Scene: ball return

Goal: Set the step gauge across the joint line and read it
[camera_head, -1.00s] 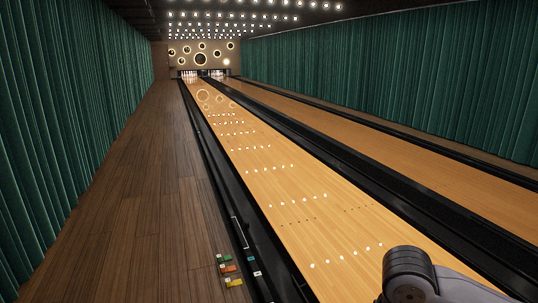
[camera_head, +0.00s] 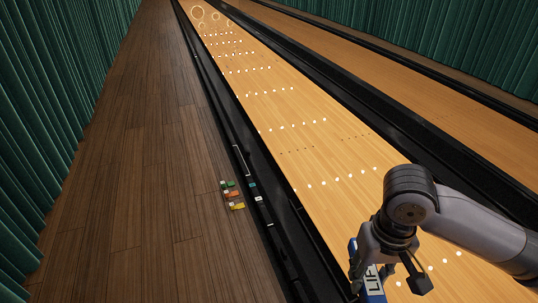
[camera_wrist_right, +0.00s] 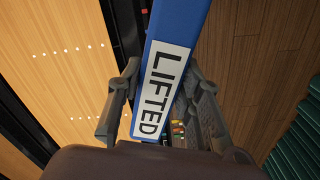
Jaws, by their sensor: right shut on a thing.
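My right gripper (camera_head: 372,280) is low at the right of the head view, over the wooden lane (camera_head: 300,150). It is shut on a blue bar (camera_head: 354,250) with a white label. In the right wrist view the bar (camera_wrist_right: 182,22) lies between the two fingers of the gripper (camera_wrist_right: 160,85), and its label reads "LIFTED". I take this bar to be the step gauge; no scale reading shows. I cannot make out a joint line for certain. Rows of white dots and small dark dots cross the lane. My left gripper is not in view.
Several small green, orange and yellow blocks (camera_head: 237,206) lie on the dark plank floor (camera_head: 150,170) left of the black gutter (camera_head: 230,130). Small pale and teal tags (camera_head: 258,198) sit by the gutter. Green curtains (camera_head: 40,110) flank the room. The lane's middle is clear.

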